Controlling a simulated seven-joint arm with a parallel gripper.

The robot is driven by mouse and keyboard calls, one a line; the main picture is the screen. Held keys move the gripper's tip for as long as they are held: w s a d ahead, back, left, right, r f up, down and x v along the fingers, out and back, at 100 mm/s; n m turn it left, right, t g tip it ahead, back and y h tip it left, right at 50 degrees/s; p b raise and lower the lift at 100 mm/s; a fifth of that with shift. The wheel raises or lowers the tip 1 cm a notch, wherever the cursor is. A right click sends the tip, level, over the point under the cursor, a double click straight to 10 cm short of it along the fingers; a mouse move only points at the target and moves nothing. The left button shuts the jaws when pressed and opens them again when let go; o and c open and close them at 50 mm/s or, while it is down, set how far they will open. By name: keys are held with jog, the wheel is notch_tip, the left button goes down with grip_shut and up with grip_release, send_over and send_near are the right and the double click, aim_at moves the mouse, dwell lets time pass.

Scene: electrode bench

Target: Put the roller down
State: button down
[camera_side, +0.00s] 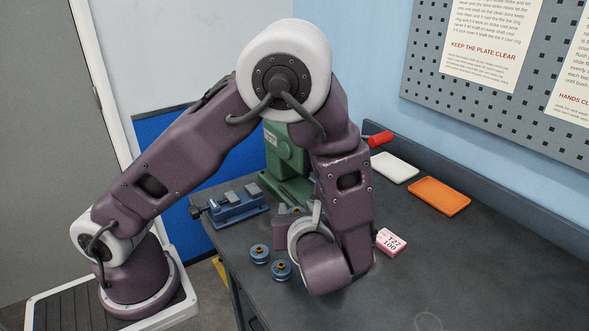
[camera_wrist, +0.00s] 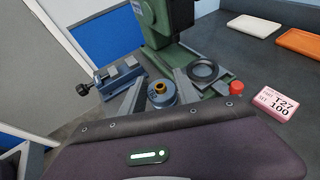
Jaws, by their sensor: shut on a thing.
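In the wrist view, my gripper (camera_wrist: 160,94) is shut on a blue-grey roller (camera_wrist: 161,98) with a brass-coloured centre, one grey finger on each side. The roller's lower part is hidden by my gripper's housing, so I cannot tell whether it touches anything beneath. In the side view, my arm hides most of my gripper and the held roller. Two other blue rollers with brass-coloured centres, a left one (camera_side: 260,254) and a right one (camera_side: 281,271), stand on the dark bench (camera_side: 470,260), just left of my wrist.
A green press (camera_side: 287,155) with a red handle end (camera_side: 380,138) stands behind my gripper. A black ring (camera_wrist: 203,71) shows at its base. A blue vise (camera_side: 238,205) is to the left. A pink block (camera_side: 391,242), white tray (camera_side: 395,168) and orange tray (camera_side: 439,196) are to the right. The front right bench is clear.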

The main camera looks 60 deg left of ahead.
jog(key=shift+w, duration=0.4)
jog(key=w+a+r+n+g+y, duration=0.1)
jog(key=w+a+r+n+g, duration=0.15)
jog(key=w, duration=0.35)
jog(key=w+a+r+n+g, duration=0.2)
jog(key=w+r+n+g, duration=0.1)
jog(key=w, duration=0.2)
jog(key=shift+g, duration=0.25)
jog(key=f, duration=1)
jog(key=shift+w+a+f, duration=0.1)
jog(key=shift+w, duration=0.2)
